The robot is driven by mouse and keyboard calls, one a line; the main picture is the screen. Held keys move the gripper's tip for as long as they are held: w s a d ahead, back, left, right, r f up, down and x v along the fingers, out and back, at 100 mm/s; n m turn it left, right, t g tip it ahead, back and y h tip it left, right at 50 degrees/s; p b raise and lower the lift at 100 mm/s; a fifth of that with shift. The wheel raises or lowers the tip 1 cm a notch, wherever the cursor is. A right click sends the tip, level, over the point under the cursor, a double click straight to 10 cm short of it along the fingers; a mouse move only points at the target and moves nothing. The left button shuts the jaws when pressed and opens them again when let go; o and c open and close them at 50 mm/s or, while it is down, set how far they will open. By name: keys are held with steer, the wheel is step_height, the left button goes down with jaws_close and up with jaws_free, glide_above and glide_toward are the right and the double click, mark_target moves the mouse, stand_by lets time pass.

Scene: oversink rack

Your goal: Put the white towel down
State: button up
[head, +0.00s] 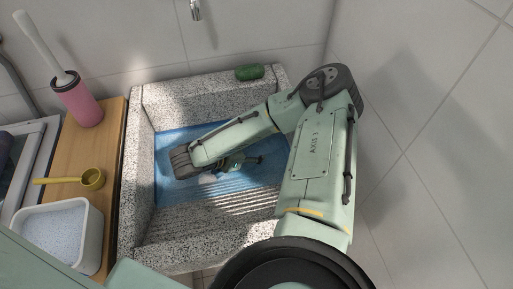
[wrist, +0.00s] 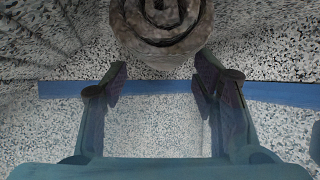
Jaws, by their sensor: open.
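In the wrist view, a rolled cloth (wrist: 165,28) shows its spiral end just past my fingertips. It looks grey-brown in shadow, and I take it for the white towel. My gripper (wrist: 162,80) is open, with one finger on each side and a clear gap between them. The roll is at the tip end of this gap; I cannot tell whether a finger touches it. In the head view, my arm reaches down into the sink and hides most of the gripper. A small white patch (head: 208,178) shows below the wrist; I cannot tell if it is the towel.
The speckled stone sink (head: 136,190) has high walls around my arm and a blue mat (head: 175,135) inside. A green item (head: 249,72) lies on the back rim. A wooden counter (head: 112,140) at left holds a pink brush holder (head: 78,103), yellow scoop (head: 92,180) and white tub (head: 95,235).

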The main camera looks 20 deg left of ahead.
steer(key=b+v, duration=0.1)
steer(key=v, duration=0.6)
steer(key=shift+a+r, duration=0.1)
steer(key=shift+a, duration=0.05)
stand_by(0.3)
